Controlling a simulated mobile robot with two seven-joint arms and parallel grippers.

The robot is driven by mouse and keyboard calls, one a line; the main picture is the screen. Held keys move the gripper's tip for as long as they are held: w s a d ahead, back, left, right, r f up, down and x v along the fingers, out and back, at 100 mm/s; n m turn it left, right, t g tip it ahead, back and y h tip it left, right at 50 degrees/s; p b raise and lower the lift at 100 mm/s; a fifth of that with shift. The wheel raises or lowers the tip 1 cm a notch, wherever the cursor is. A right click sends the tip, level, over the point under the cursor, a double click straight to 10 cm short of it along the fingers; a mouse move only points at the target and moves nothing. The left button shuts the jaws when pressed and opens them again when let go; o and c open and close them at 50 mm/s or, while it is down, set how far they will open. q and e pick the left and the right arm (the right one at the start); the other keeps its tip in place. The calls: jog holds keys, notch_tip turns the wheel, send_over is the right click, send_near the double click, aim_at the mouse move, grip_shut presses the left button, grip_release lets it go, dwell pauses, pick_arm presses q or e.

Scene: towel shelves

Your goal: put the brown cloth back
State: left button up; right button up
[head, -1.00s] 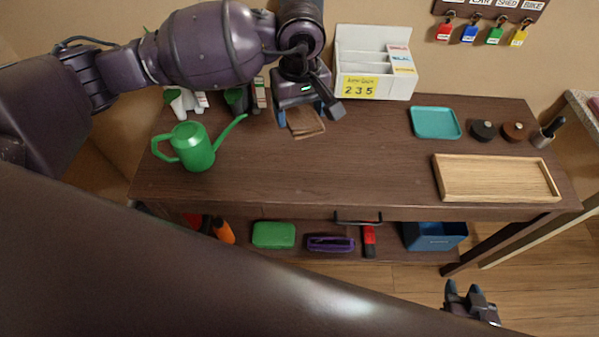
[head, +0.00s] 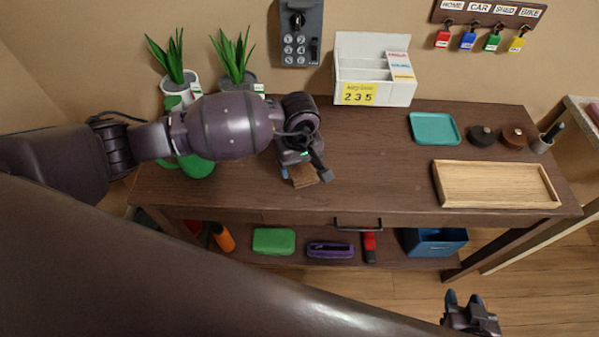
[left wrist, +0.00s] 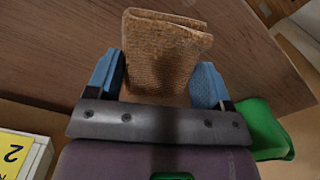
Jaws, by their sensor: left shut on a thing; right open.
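The brown cloth (head: 304,175) is folded and sits between the fingers of my left gripper (head: 302,174), over the left-middle part of the dark table. In the left wrist view the cloth (left wrist: 163,52) shows as a ribbed, folded piece between the blue fingertips of the left gripper (left wrist: 160,82), which is shut on it. I cannot tell whether the cloth touches the tabletop. My right gripper (head: 472,308) is open and empty, low at the right, in front of the table.
A green watering can (head: 196,167) stands left of the gripper, partly hidden by my arm. Two potted plants (head: 236,62), a white sorter (head: 374,70), a teal tray (head: 435,129) and a wooden tray (head: 495,184) are around. The table's middle is clear. A lower shelf holds a green case (head: 273,241).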

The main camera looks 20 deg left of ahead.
aim_at(300, 173)
pick_arm(q)
notch_tip(300, 173, down, 4)
jog(key=shift+f, duration=0.1)
pick_arm(e)
jog(key=shift+w+r, duration=0.1)
jog(key=shift+w, duration=0.25)
pick_arm(q)
jog(key=o, duration=0.8)
pick_arm(e)
jog(key=shift+s+f, duration=0.2)
jog(key=shift+s, duration=0.2)
pick_arm(q)
notch_tip(300, 173, up, 11)
jog(key=shift+f, duration=0.15)
jog(key=shift+r, duration=0.7)
pick_arm(e)
jog(key=shift+s+f, duration=0.1)
jog(key=shift+f, duration=0.05)
